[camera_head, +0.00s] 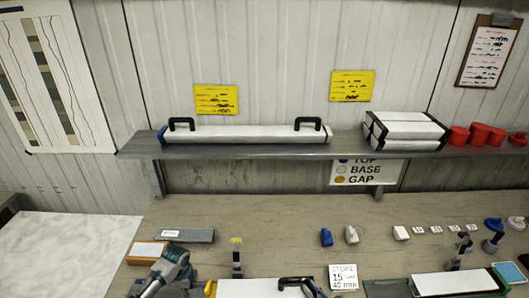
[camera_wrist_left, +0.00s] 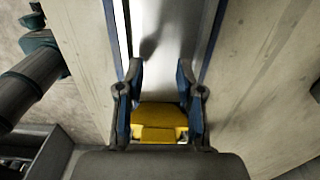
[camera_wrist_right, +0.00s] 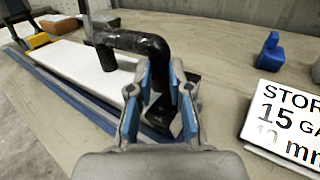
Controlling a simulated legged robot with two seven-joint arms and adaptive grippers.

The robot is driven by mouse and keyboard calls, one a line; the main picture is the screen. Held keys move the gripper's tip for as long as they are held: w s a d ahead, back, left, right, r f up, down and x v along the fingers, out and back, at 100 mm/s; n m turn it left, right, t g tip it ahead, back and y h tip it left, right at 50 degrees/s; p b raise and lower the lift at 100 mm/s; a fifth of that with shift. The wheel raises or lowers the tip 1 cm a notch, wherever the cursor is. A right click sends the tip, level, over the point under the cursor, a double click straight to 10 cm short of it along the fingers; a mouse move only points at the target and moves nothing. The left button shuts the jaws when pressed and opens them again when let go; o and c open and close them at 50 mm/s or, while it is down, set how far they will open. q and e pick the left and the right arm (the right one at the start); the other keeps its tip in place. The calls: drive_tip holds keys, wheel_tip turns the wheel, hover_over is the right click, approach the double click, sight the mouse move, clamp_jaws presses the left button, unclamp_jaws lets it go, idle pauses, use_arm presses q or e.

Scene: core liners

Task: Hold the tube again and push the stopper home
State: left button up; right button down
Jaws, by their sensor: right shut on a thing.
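The tube is a long white-and-grey core liner (camera_head: 262,288) at the bottom of the head view, with blue edges. A black handle (camera_wrist_right: 135,40) rises from its right part. My right gripper (camera_wrist_right: 158,80) is shut on this handle, near its right leg. In the left wrist view, a yellow stopper (camera_wrist_left: 160,122) sits at the tube's near end, in line with the shiny liner (camera_wrist_left: 170,30). My left gripper (camera_wrist_left: 158,75) has its fingers apart on either side of the liner's end, with the stopper between them. I cannot tell how deep the stopper sits.
A teal-and-grey tool (camera_head: 172,268) lies left of the tube. Behind are a blue stopper (camera_head: 326,237), a white stopper (camera_head: 351,235) and a STORE sign (camera_head: 343,277). Another tray (camera_head: 385,288) stands at the right. A shelf (camera_head: 345,150) overhangs the bench's back.

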sight(212, 291)
drive_tip(key=shift+r, duration=0.1)
idle(0.3)
use_arm(q)
drive_tip(key=shift+f, duration=0.9)
drive_tip(key=shift+d, duration=0.1)
drive_tip(key=shift+d+r, duration=0.15)
drive_tip(key=shift+d, duration=4.25)
drive_tip(key=shift+a, duration=0.1)
